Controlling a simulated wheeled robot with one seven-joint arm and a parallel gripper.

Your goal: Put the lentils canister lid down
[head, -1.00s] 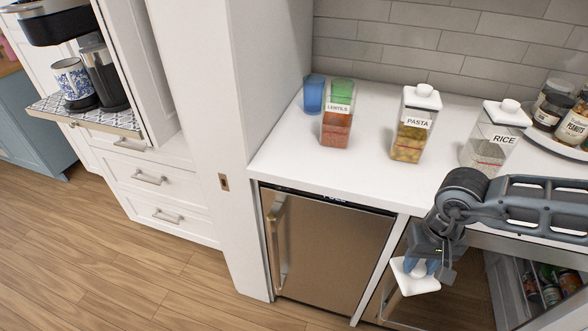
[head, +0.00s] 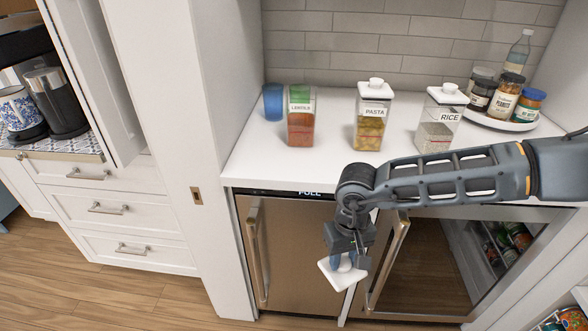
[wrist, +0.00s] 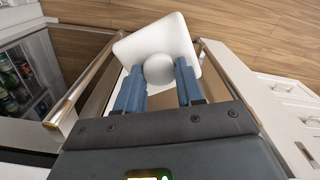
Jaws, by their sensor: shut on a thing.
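The white square lentils canister lid (head: 343,275) is held by its round knob in my gripper (head: 347,262), low in front of the counter and beside the cabinet fronts. In the wrist view the blue fingers of my gripper (wrist: 160,88) are shut on the knob, with the lid (wrist: 150,38) beyond them, tilted, over the floor. The lentils canister (head: 301,122) stands upright and without a lid on the counter, holding orange-red contents below a clear or green upper part.
The pasta canister (head: 370,125) and rice canister (head: 437,128) stand lidded to the right. A blue cup (head: 273,102) is behind the lentils. A round tray (head: 497,123) holds several jars. The counter (head: 262,165) has free room at its front left.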

